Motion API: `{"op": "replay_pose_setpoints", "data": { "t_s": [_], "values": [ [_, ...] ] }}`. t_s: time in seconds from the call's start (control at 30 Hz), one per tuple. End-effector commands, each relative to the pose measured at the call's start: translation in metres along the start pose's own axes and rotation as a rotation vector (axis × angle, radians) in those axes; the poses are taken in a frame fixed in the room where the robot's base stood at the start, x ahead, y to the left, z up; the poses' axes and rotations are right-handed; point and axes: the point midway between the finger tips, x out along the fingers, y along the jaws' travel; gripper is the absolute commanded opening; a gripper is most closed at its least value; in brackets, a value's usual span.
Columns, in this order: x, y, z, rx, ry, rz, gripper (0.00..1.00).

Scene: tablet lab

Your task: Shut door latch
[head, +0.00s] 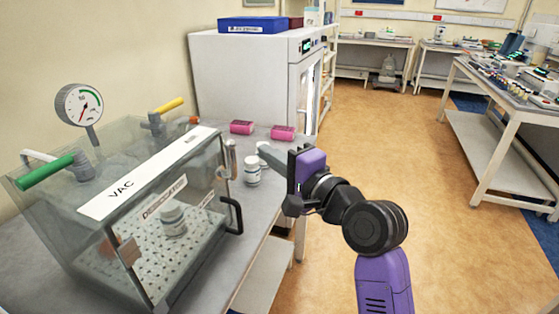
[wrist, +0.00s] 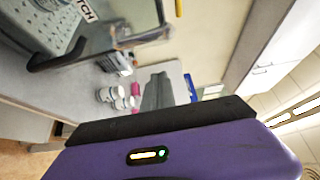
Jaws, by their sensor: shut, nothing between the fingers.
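The clear vacuum chamber (head: 110,215) stands on the bench at left, labelled VAC. Its clear door, at the side facing right, has a black handle (head: 237,215), which also shows in the wrist view (wrist: 50,62). A grey metal latch piece (head: 231,158) stands at the door's far upper corner; it seems to show in the wrist view (wrist: 124,66), but its exact position is unclear. My gripper (head: 266,152) is shut and empty, right of the latch and apart from it, above the bench. Its grey fingers also show in the wrist view (wrist: 157,82).
A white jar (head: 252,172) stands on the bench near my gripper. Another jar (head: 173,219) is inside the chamber. Two pink boxes (head: 241,127) (head: 283,132) lie farther back, before a white cabinet (head: 245,80). The floor at right is clear.

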Motion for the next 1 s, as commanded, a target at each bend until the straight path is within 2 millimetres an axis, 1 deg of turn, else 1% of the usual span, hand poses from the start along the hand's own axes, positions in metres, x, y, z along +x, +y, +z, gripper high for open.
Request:
{"op": "replay_pose_setpoints", "data": {
  "t_s": [0.03,0.1,0.27,0.3,0.4,0.6,0.73,1.0],
  "values": [
    [0.009,-0.001,0.001,0.0,-0.003,0.001,0.0],
    [0.021,-0.001,0.001,-0.001,-0.002,0.001,0.0],
    [0.044,-0.001,0.001,-0.001,-0.001,0.002,0.0],
    [0.041,-0.001,0.007,-0.002,-0.002,0.002,0.0],
    [0.036,-0.001,0.019,-0.001,-0.001,0.001,0.0],
    [0.03,0.0,0.035,-0.001,-0.001,0.001,0.0],
    [0.029,0.0,0.038,-0.002,0.0,0.0,0.0],
    [0.028,0.0,0.038,-0.001,0.0,0.0,0.0]
  ]
}}
